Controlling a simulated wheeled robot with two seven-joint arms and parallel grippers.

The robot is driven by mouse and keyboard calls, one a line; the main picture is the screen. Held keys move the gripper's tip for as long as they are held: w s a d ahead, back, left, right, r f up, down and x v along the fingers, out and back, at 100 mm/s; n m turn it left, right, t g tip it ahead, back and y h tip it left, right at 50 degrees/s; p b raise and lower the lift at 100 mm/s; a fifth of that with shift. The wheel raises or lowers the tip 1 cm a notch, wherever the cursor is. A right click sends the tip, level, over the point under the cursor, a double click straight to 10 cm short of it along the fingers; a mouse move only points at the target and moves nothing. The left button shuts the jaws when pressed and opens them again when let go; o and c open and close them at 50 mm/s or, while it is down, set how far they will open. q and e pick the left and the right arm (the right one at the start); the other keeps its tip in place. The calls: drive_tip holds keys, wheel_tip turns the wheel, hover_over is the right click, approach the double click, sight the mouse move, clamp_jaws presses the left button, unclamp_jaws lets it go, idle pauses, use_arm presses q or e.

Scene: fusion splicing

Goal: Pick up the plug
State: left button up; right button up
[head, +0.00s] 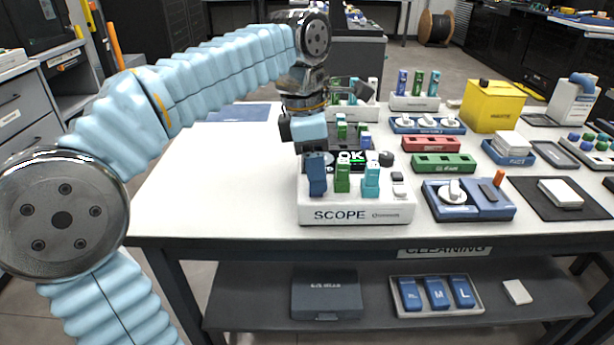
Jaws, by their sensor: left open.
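Several upright plugs stand in the white SCOPE box (355,213): a blue plug (317,175), a green plug (342,177) and a cyan plug (371,180). Which one is the task's plug I cannot tell. My left gripper (305,132) is open and points down above the back left of the SCOPE box, a little above and behind the blue plug. It looks apart from the plugs, and I see nothing held in it. Further plugs behind it are partly hidden by my left arm. My right gripper is out of view.
An OK screen (352,158) sits on the SCOPE box. Another white holder with plugs (414,102) stands at the back. Right of the box are a green block (443,163), a red block (431,144) and a blue tray (468,210).

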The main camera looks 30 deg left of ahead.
use_arm(q)
drive_tip(key=shift+c, duration=0.3)
drive_tip(key=c, duration=0.8)
drive_tip(key=shift+c, duration=0.2)
drive_tip(key=shift+r, duration=0.1)
drive_tip(key=shift+r, duration=0.25)
wheel_tip(320, 180, up, 2)
drive_tip(key=shift+w+r, duration=0.1)
drive_tip(key=shift+r, duration=0.15)
drive_tip(key=s+d+r, duration=0.8)
drive_tip(key=d+r, duration=0.1)
drive_tip(key=d, duration=0.2)
drive_tip(key=shift+d+r, duration=0.25)
drive_tip(key=shift+r, duration=0.15)
